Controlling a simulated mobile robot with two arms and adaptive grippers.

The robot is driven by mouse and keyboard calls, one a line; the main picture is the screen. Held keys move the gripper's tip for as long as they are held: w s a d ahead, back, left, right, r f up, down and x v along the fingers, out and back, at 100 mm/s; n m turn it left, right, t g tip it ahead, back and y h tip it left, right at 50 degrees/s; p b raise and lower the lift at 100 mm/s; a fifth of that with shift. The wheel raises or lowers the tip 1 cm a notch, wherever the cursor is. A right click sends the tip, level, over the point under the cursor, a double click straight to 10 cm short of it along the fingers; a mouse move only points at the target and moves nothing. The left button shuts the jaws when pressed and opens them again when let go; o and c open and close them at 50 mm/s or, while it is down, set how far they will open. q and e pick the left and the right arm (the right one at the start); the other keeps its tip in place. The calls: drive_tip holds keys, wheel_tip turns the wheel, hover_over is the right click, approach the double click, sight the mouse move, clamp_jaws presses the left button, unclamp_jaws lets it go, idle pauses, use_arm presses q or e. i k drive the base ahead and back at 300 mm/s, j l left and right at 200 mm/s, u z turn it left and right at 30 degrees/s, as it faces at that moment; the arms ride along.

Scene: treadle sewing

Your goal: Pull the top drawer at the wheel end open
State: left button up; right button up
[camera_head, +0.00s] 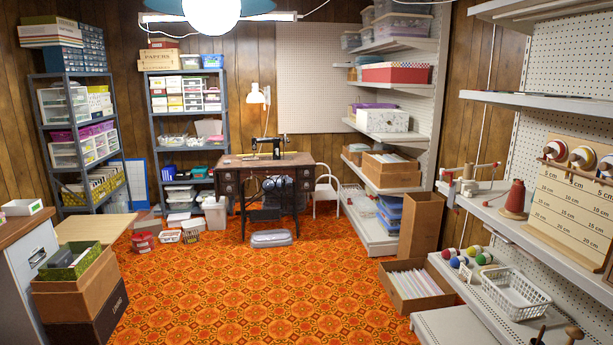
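The treadle sewing table (290,161) stands against the far back wall, with a dark sewing machine (268,145) on its top. A bank of small dark drawers (228,185) hangs under the left end, and another bank of drawers (304,180) hangs under the right end. The drawers look shut, but they are small at this distance. I cannot clearly make out the wheel or which end it is at. Neither of my grippers is in view.
Open orange patterned carpet (262,285) lies between me and the table. Cardboard boxes (416,287) and shelving line the right; stacked boxes (82,290) stand at left.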

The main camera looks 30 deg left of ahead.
sight(304, 172)
drive_tip(key=i+j+u, duration=0.3)
drive_tip(key=i+j, duration=0.15)
drive_tip(key=i, duration=0.3)
drive_tip(key=i+j+u, duration=0.35)
drive_tip(key=i, duration=0.45)
drive_tip(key=i+l+u, duration=0.1)
drive_tip(key=i+u, duration=0.2)
drive_tip(key=i, duration=2.3)
